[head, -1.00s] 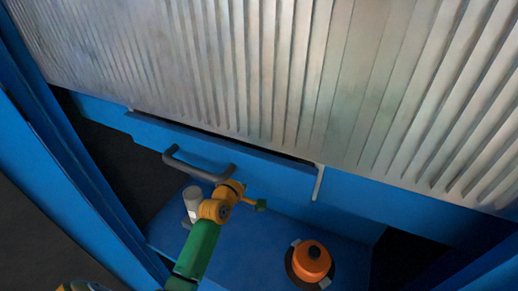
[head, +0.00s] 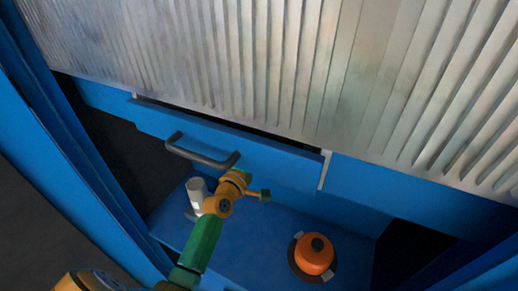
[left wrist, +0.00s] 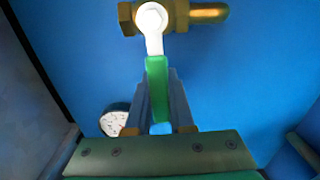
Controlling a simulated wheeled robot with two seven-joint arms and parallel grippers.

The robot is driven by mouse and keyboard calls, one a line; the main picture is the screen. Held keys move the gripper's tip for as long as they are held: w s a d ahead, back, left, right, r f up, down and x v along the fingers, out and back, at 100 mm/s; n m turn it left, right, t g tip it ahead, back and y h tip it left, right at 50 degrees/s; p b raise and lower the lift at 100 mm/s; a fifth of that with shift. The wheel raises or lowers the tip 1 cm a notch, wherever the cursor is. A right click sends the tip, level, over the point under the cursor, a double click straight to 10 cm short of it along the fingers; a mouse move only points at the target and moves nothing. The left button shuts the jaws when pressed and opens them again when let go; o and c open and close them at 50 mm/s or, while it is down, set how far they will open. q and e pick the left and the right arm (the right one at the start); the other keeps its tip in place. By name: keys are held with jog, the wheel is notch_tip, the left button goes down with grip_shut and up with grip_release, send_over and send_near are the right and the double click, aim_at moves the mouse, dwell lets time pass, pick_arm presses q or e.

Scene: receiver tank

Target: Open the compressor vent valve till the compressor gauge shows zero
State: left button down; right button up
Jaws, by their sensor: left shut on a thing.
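In the left wrist view a brass valve (left wrist: 207,12) sits at the top, in front of a blue surface. Its lever has a pale stem and a green grip (left wrist: 157,78); it points down the picture, across the valve body. My left gripper (left wrist: 160,100) is shut on the green grip, one finger on each side. A round white gauge (left wrist: 114,122) shows at lower left, partly hidden by a finger and the palm; its needle cannot be read. In the head view my left arm reaches up to the blue front; its fingers and the valve cannot be made out. My right gripper is not in view.
In the head view a large ribbed metal surface (head: 260,70) fills the top. Below it are a blue front panel (head: 280,165) and a grey bar handle (head: 203,157). A white cylinder (head: 197,192) and an orange knob-topped object (head: 314,255) stand on the blue shelf (head: 262,240).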

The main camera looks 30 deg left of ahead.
pick_arm(q)
jog(key=c, duration=0.9)
grip_release()
jog(key=shift+o, duration=0.6)
jog(key=shift+w+f, duration=0.1)
jog(key=shift+w, duration=0.1)
jog(key=shift+s, duration=0.1)
jog(key=s, duration=0.7)
jog(key=shift+d, duration=0.25)
